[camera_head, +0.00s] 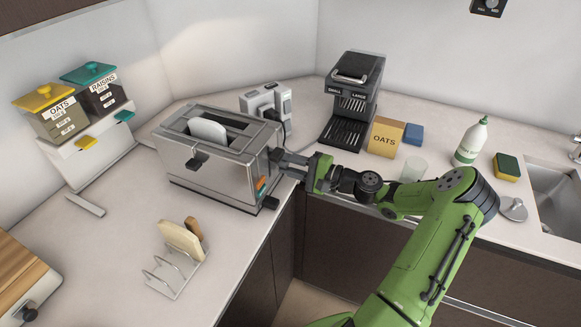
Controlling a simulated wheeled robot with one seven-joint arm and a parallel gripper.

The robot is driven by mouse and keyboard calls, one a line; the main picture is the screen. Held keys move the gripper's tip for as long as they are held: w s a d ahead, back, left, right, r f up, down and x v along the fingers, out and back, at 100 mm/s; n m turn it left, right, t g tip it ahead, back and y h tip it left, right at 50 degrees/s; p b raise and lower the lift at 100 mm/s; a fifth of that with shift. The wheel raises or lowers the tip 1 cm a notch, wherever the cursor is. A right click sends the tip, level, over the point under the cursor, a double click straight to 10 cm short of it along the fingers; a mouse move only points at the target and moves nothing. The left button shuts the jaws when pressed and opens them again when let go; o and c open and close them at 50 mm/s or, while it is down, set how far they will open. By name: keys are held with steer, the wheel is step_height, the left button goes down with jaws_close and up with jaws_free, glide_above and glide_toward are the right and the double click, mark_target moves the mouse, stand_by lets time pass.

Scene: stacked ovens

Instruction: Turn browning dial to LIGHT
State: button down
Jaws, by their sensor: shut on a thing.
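A steel toaster (205,165) stands on the counter near its inner corner. A pale slice (208,130) sticks up from one of its slots. My gripper (281,158) reaches in from the right at the upper part of this end panel. Its fingers are shut on the browning dial there. The fingers mostly hide the dial, and its pointer and LIGHT marking cannot be read.
A socket block (265,102) with a black plug stands behind the toaster. A toast rack (178,265) stands in front. Oats and raisins bins (75,115) are at left.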

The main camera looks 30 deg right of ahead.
steer(key=n+b, duration=0.3)
steer(key=n, duration=0.2)
steer(key=shift+f, duration=0.2)
steer(key=shift+r+n+b, duration=0.1)
steer(key=shift+n+b, duration=0.85)
steer(key=shift+n, duration=0.35)
steer(key=c, duration=0.8)
jaws_free()
steer(key=shift+r, duration=0.1)
steer(key=shift+c, duration=0.2)
steer(key=p+v, duration=0.2)
steer(key=v, duration=1.4)
steer(key=shift+a, duration=0.1)
